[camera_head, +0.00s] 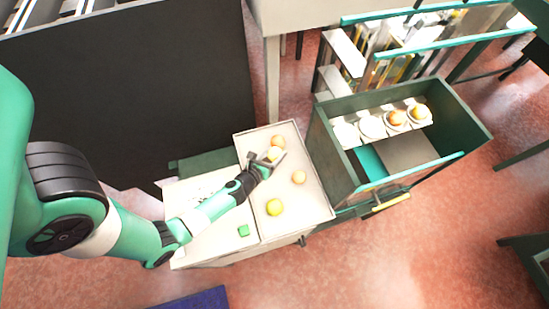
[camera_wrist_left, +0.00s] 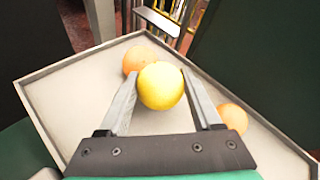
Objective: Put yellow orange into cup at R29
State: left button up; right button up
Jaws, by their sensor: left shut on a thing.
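My left gripper (camera_head: 272,157) is shut on a yellow orange (camera_wrist_left: 161,86), with one finger on each side of it, over the far part of the light tray (camera_head: 248,160). I cannot tell whether the fruit still touches the tray. White cups stand in a row in the green cart: two look empty, the left one (camera_head: 345,134) and the one beside it (camera_head: 372,126). The other two hold fruit, an orange one (camera_head: 397,118) and a yellowish one (camera_head: 419,112). No R29 label is readable. My right gripper is not in view.
Two darker oranges, one behind (camera_head: 278,141) and one to the right (camera_head: 299,177), lie on the tray near my gripper. Another yellow fruit (camera_head: 275,207) lies nearer the front. The green cart's wall (camera_head: 330,150) rises between tray and cups.

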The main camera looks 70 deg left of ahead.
aim_at(273, 158)
pick_arm(q)
jog(key=f+b, duration=0.1)
jog(key=f, duration=0.1)
jog(key=f+b, duration=0.2)
jog(key=shift+w+a, duration=0.15)
jog(key=shift+a, duration=0.05)
jog(key=shift+r, duration=0.25)
jog(key=shift+f, duration=0.2)
jog(key=o, duration=1.4)
jog(key=shift+r, duration=0.15)
jog(key=shift+s+d+r, duration=0.1)
jog(key=shift+s+d, duration=0.05)
jog(key=shift+s, duration=0.15)
jog(key=v, duration=1)
jog(key=shift+s+d, duration=0.2)
jog(key=shift+s+d+r, duration=0.15)
jog(key=shift+s+r, duration=0.1)
jog(key=shift+s, duration=0.1)
